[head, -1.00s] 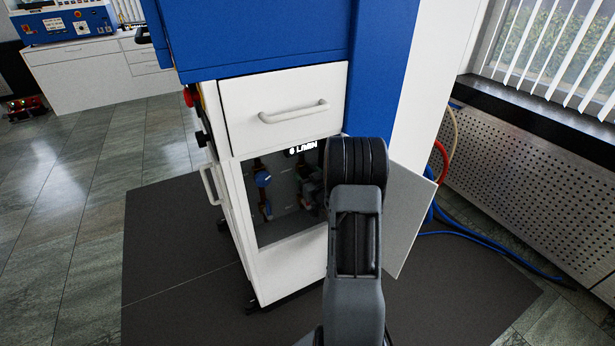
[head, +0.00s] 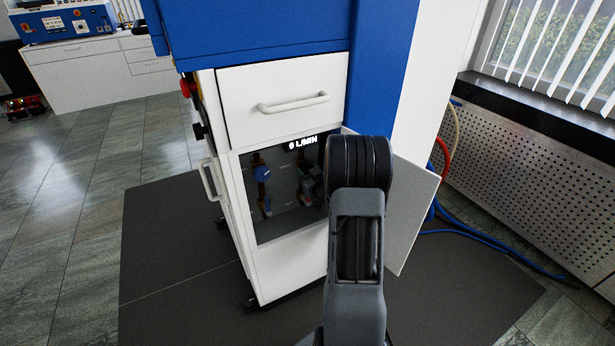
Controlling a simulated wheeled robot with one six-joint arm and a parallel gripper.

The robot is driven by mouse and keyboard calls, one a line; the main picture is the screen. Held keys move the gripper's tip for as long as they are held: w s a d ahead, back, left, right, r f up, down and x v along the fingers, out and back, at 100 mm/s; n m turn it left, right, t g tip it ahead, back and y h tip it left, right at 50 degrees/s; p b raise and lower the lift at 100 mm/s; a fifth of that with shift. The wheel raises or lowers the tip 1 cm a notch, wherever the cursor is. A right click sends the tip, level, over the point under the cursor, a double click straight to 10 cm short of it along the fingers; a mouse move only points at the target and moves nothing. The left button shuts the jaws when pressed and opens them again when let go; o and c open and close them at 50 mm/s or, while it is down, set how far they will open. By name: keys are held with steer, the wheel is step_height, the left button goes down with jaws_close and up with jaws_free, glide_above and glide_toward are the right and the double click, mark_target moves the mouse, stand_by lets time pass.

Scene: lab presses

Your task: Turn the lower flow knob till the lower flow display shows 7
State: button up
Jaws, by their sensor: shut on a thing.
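Inside the open lower compartment of the white and blue cabinet, a dark display (head: 301,143) at the top reads "6 L/MIN" in white. My gripper (head: 313,187) reaches into the right side of the compartment. Only a small grey part of it shows left of my wrist, which covers the rest. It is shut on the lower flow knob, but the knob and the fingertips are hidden. To the left, apart from the gripper, a blue knob (head: 262,173) sits on a copper-coloured pipe fitting.
The compartment door (head: 412,215) stands open to the right of my arm. A closed white drawer (head: 285,103) with a handle is above the opening. Blue hoses (head: 470,238) lie on the floor at right.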

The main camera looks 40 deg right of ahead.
steer(key=shift+f+n+b, duration=0.2)
steer(key=shift+n+b, duration=0.65)
steer(key=shift+n, duration=0.05)
steer(key=shift+r, duration=0.2)
steer(key=o, duration=0.9)
steer(key=s, duration=0.4)
steer(key=s+a+p, duration=0.1)
steer(key=s, duration=0.4)
steer(key=s+a, duration=0.1)
steer(key=s, duration=0.3)
steer(key=shift+s+p, duration=0.3)
steer(key=shift+s, duration=0.05)
